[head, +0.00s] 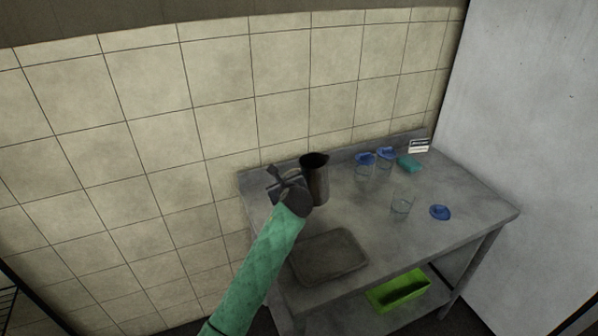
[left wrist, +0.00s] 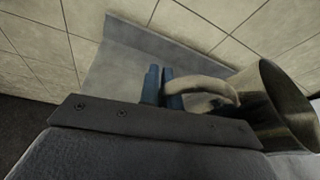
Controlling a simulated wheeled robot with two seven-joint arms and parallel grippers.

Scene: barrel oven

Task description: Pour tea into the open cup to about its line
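A dark metal pitcher (head: 318,183) stands upright at the back left of the grey table. My left gripper (head: 283,180) is at its left side. In the left wrist view the two blue fingers (left wrist: 162,87) are close together at the outer bend of the pitcher's pale handle (left wrist: 205,87) and look shut on it; the contact is partly hidden. The pitcher's round mouth (left wrist: 275,100) is at the right of that view. A clear open cup (head: 402,207) stands at mid-table, right of the pitcher. Its line is too small to see. My right gripper is out of view.
Two clear cups with blue lids (head: 365,165) (head: 386,158) stand at the back. A loose blue lid (head: 440,212) lies right of the open cup. A teal block (head: 410,163) and small white card (head: 419,146) are behind. A grey tray (head: 330,257) lies in front; a green bin (head: 398,291) is below.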

